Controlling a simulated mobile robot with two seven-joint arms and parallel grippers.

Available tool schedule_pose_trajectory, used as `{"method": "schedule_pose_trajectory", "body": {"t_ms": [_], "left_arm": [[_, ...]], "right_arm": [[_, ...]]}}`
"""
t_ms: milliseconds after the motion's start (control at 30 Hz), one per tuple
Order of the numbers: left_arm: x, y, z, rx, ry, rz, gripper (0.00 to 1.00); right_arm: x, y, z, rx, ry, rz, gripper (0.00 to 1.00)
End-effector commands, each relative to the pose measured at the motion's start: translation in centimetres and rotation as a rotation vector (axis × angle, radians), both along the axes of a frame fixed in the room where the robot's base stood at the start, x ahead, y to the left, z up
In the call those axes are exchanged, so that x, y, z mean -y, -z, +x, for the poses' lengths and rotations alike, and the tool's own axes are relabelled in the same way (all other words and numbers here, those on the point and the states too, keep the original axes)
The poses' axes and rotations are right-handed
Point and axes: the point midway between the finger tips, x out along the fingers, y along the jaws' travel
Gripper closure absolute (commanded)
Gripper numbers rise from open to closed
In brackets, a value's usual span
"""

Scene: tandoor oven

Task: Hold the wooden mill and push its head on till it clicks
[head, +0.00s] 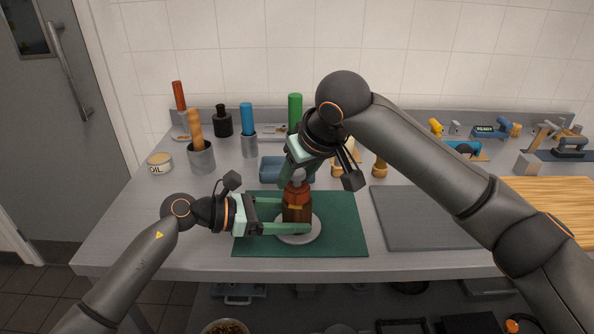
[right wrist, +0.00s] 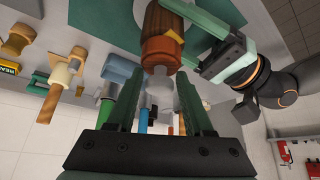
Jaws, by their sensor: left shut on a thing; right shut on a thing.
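The wooden mill (head: 296,213) stands upright on a pale round plate (head: 298,238) on the green mat (head: 345,240). Its body is dark brown, its head (head: 297,194) is reddish-brown, and a grey knob tops it. My left gripper (head: 290,214) comes in from the left and is shut around the body. My right gripper (head: 297,177) comes down from above and is shut on the knob. The right wrist view shows the knob (right wrist: 159,88) between its fingers, with the head (right wrist: 160,52) beyond. I cannot tell whether a gap remains between head and body.
A grey board (head: 420,220) lies right of the mat. Behind are a blue tray (head: 275,169), a utensil pot (head: 202,158), an oil tin (head: 160,163) and small wooden pieces (head: 380,167). The counter's front left is clear.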

Motion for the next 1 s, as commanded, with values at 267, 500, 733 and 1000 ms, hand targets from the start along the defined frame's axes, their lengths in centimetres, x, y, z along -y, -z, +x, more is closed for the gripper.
{"method": "schedule_pose_trajectory", "body": {"t_ms": [267,500,733,1000], "left_arm": [[-0.1,0.0,0.1,0.001,-0.003,0.001,0.94],[-0.1,0.0,0.1,0.001,-0.003,0.001,0.94],[-0.1,0.0,0.1,0.001,-0.003,0.001,0.94],[-0.1,0.0,0.1,0.001,-0.003,0.001,0.94]], "right_arm": [[0.0,0.6,0.0,0.0,-0.001,0.001,0.44],[0.0,0.6,0.0,-0.001,0.0,-0.001,0.17],[0.0,0.6,0.0,-0.001,0.0,-0.001,0.13],[0.4,-0.7,-0.6,0.001,0.0,0.001,0.13]]}}
